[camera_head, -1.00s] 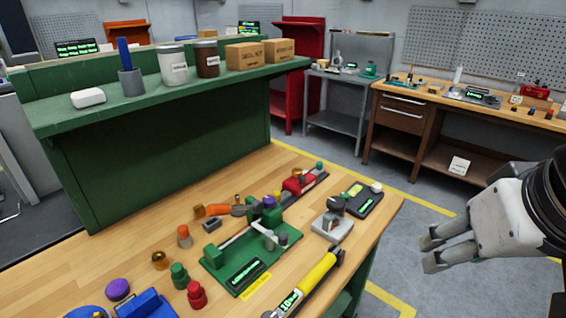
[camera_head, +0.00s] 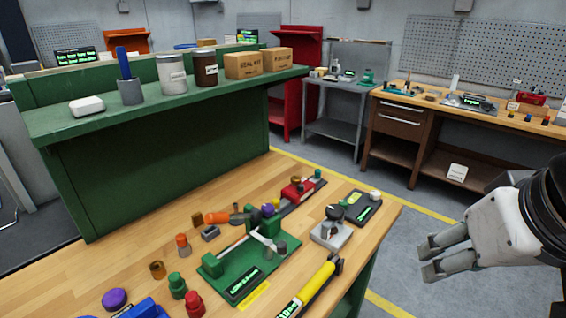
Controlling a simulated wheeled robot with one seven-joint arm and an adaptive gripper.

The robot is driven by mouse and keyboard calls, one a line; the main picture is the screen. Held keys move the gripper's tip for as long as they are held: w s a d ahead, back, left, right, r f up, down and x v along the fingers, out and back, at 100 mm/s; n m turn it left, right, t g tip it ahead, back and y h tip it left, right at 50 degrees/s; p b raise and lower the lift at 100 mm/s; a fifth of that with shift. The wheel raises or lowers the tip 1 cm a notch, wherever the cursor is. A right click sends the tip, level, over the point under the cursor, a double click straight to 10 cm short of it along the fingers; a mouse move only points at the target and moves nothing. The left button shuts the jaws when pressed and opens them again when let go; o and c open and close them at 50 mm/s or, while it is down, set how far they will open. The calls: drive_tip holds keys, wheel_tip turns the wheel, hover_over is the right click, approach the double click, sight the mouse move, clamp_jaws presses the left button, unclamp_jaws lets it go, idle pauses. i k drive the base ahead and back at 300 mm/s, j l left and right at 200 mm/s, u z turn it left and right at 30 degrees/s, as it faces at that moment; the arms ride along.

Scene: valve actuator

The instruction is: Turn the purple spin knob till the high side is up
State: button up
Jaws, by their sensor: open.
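A round purple knob (camera_head: 115,299) shows at the lower left of the wooden bench, beside a blue device (camera_head: 145,309) cut off by the bottom edge. A second, smaller purple part (camera_head: 268,209) shows behind the green fixture (camera_head: 238,272) in the middle of the bench. I cannot tell which of the two is the spin knob, or which side of either is high. My gripper (camera_head: 428,258) is at the right, beyond the bench's right edge. It is open, empty and well apart from both purple parts.
The wooden bench (camera_head: 100,268) also carries a yellow-handled tool (camera_head: 318,283), a grey stand (camera_head: 331,233), red and green bottles and a red vise-like part (camera_head: 297,190). A green shelf (camera_head: 150,180) with jars and boxes stands behind. The floor to the right is open.

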sight(268, 210)
drive_tip(key=k+u, duration=0.1)
drive_tip(key=u, duration=0.75)
drive_tip(key=i+l+u, duration=0.15)
drive_tip(key=l, duration=0.2)
drive_tip(key=i+l+u, duration=0.1)
drive_tip(key=l, duration=0.2)
drive_tip(key=i+l+u, duration=0.15)
drive_tip(key=l, duration=0.2)
drive_tip(key=i+l+u, duration=0.1)
drive_tip(key=l, duration=0.3)
